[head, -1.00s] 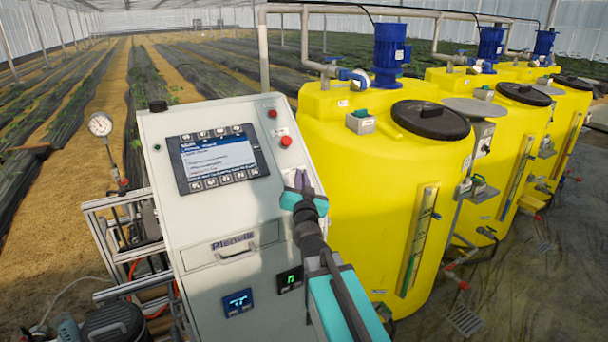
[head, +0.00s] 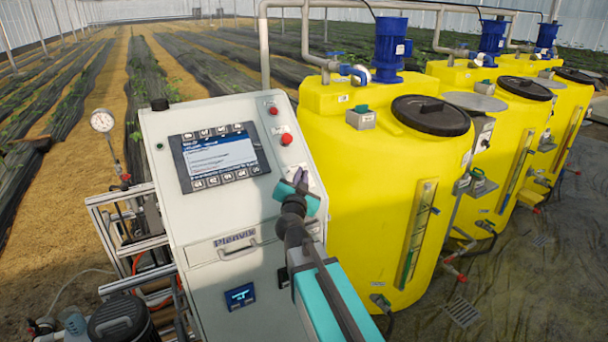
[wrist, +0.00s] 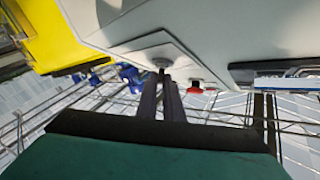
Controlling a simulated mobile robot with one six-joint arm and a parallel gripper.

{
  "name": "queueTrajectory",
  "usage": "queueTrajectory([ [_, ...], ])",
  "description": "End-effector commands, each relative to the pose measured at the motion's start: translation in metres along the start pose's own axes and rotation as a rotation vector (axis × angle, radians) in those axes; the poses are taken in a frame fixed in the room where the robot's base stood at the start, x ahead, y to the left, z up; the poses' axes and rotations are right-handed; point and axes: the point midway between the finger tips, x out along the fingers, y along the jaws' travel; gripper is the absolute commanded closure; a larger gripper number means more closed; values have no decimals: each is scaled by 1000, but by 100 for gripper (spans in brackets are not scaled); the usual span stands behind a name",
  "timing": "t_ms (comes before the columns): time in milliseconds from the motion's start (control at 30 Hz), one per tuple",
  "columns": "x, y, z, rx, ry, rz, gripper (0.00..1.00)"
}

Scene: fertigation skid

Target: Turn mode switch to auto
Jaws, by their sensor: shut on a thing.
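The grey control cabinet (head: 214,222) stands in front of me, with its display (head: 219,158) at the upper left of the sloped panel. The mode switch sits at the panel's right side, mostly hidden behind my gripper (head: 298,179) in the head view. In the wrist view the switch's small dark knob (wrist: 161,71) stands out from a light square plate (wrist: 146,50). My gripper's two dark fingers (wrist: 161,85) are close together with their tips at the knob, shut on it. The switch's position marks are too small or hidden to read.
A red push button (head: 286,139) is just above the gripper, with a smaller red one (head: 272,110) higher up. A drawer handle (head: 237,248) is below left. A yellow tank (head: 350,210) stands close on the right. A pressure gauge (head: 102,121) stands left.

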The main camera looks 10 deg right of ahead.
Motion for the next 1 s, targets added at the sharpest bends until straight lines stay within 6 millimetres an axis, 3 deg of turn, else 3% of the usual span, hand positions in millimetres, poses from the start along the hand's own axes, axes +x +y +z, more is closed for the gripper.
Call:
queueTrajectory([
  [733,-2,-1,6,31,-12,44,100],
  [800,-2,-1,6,31,-11,44,83],
  [867,-2,-1,5,31,-11,44,74],
  [1000,-2,0,4,29,-9,46,74],
])
